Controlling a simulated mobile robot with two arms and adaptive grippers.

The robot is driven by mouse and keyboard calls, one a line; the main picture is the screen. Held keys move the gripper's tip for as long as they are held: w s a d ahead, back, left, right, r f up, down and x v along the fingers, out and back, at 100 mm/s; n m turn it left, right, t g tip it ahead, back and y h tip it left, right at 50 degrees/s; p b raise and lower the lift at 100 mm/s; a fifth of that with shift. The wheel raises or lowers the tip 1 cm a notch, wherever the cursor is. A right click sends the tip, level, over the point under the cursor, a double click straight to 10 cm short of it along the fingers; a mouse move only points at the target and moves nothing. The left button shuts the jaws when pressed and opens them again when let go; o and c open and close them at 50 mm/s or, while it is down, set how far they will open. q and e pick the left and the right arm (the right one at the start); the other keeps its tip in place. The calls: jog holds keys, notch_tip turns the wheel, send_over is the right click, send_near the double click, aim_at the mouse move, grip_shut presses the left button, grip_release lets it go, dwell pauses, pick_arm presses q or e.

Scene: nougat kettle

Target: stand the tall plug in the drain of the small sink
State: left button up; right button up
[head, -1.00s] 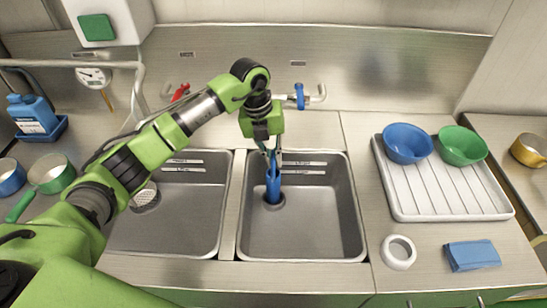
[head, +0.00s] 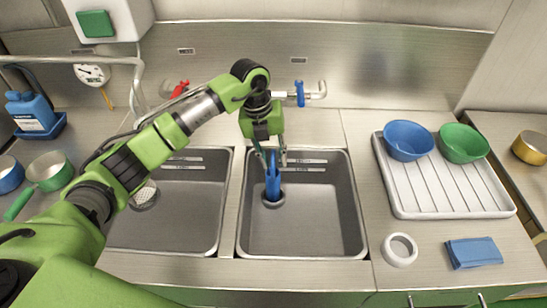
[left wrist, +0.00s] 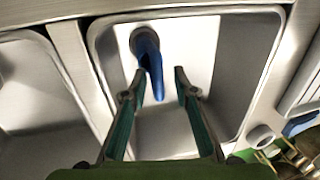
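The tall blue plug (head: 273,183) stands roughly upright with its lower end at the drain (head: 273,201) of the right-hand sink (head: 315,225). Its seat in the drain is partly hidden by the plug itself. My left gripper (head: 273,158) is above the sink, pointing down, with its fingers spread around the plug's top and apart from it. In the left wrist view, the open fingers (left wrist: 152,88) show with the blue plug (left wrist: 148,60) beyond and between them. My right gripper is not in view.
A left-hand sink (head: 185,225) with a strainer (head: 145,195) lies under my left arm. Taps with a red handle (head: 180,90) and a blue handle (head: 300,95) are behind. To the right are a white drainer (head: 440,200) with bowls, a white ring (head: 399,250) and a blue cloth (head: 473,252).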

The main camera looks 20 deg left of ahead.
pick_arm(q)
notch_tip(320, 180, up, 12)
jog(key=a, duration=0.2)
jog(key=shift+s+a+f, duration=0.15)
jog(key=shift+s, duration=0.15)
dwell(0.5)
